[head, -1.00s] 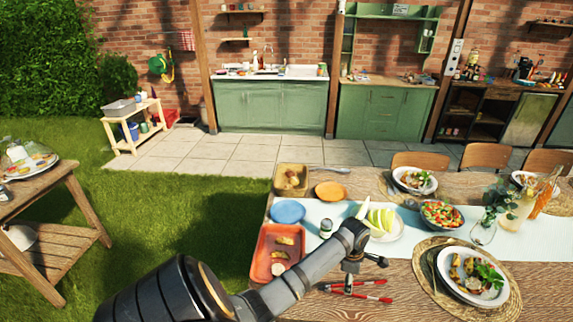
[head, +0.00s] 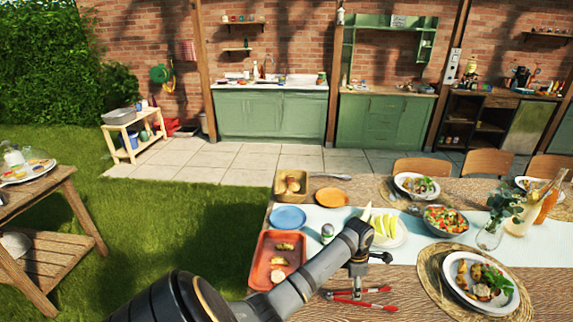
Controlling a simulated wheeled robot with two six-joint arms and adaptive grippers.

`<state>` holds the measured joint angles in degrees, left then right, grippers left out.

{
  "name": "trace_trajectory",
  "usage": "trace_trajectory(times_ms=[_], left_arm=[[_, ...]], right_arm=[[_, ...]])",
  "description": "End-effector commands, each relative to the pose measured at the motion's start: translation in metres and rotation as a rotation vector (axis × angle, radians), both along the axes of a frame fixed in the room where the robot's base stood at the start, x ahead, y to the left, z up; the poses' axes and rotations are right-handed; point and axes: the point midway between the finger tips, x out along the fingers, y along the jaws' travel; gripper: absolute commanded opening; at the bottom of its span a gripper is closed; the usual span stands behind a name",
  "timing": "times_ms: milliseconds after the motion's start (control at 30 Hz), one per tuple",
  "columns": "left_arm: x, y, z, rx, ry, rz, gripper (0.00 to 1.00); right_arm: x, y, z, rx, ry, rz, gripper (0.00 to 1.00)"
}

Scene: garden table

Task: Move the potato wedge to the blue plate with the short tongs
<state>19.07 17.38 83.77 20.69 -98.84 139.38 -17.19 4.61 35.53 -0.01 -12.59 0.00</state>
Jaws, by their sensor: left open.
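The blue plate (head: 289,217) lies at the left end of the table and looks empty. Just in front of it, an orange-red tray (head: 262,272) holds a few small pieces; a yellow-brown one (head: 285,246), which looks like a potato wedge, lies toward the back. The short tongs (head: 372,290), with red handles, lie on the bare wood right of the tray. My left gripper (head: 357,288) is open and points down over the tongs, close to them. I cannot tell whether it touches them. My left arm covers the tray's front right corner. My right gripper is not in view.
A small pepper or salt shaker (head: 327,232) stands right of the blue plate. A plate of green-yellow slices (head: 388,228) sits behind my gripper. An orange plate (head: 332,196) and a tan basket (head: 292,184) are farther back. A served plate (head: 480,280) lies at the right.

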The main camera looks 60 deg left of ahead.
Motion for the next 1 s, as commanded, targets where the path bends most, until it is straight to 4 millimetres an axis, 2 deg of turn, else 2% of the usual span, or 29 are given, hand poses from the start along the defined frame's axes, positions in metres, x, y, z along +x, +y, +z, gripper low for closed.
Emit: trace_trajectory(times_ms=[33,233,300,533,833,1000], left_arm=[[0.001,0.0,-0.014,0.0,-0.001,0.0,0.6],[0.002,-0.001,-0.033,0.0,-0.001,-0.001,0.6],[0.002,-0.002,-0.036,0.0,0.003,0.001,0.6],[0.005,-0.004,-0.06,-0.001,0.001,0.0,0.6],[0.005,-0.004,-0.063,0.0,-0.001,-0.001,0.6],[0.005,-0.004,-0.063,0.001,-0.001,0.0,0.37]], right_arm=[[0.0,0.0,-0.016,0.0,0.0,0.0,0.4],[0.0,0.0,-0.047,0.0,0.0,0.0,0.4],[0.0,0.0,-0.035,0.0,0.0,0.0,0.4],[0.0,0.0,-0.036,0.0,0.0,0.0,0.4],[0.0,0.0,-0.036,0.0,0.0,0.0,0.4],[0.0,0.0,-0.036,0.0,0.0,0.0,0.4]])
